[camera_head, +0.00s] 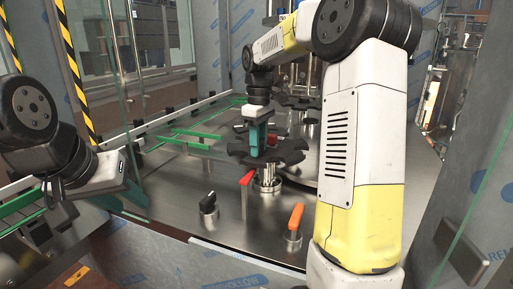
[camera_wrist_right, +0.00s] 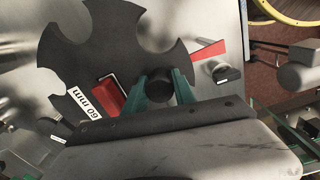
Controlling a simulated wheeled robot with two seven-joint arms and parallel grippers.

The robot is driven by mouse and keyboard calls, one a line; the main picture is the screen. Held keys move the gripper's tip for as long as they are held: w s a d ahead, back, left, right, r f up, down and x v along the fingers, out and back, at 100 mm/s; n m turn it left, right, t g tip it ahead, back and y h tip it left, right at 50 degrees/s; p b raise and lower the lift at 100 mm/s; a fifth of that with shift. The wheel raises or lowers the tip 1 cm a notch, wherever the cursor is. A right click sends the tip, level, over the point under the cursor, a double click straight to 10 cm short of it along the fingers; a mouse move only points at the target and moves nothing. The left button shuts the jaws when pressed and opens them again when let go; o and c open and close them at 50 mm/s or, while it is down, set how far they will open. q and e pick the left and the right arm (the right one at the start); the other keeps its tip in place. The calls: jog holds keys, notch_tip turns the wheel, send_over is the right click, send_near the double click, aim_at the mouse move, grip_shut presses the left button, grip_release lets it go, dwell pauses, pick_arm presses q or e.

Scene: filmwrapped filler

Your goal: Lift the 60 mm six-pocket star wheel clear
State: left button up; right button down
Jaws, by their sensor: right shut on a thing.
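The dark star wheel (camera_head: 285,150) is level above a metal post (camera_head: 267,178) on the steel deck; I cannot tell whether it touches its seat. In the right wrist view the star wheel (camera_wrist_right: 115,48) shows rounded pockets and a white "60 mm" label (camera_wrist_right: 86,103). My right gripper (camera_head: 258,146) comes down from above at its centre. In the wrist view its green fingers (camera_wrist_right: 160,88) are shut on the wheel's round black knob (camera_wrist_right: 160,80), one on each side. My left gripper (camera_head: 57,190) is low at the far left; its fingers are not clear.
A red lever (camera_head: 245,186) stands beside the post, just below the wheel. An orange-handled lever (camera_head: 295,219) and a black knob (camera_head: 208,202) stand in front on the deck. Another dark star wheel (camera_head: 298,102) is behind. Green guide rails (camera_head: 190,134) run at left, near glass panels.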

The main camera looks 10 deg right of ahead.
jog(key=shift+r, duration=0.1)
notch_tip(320, 180, up, 10)
jog(key=shift+f, duration=0.1)
dwell(0.6)
jog(key=shift+f, duration=0.5)
jog(key=shift+f, duration=0.1)
jog(key=shift+f, duration=0.45)
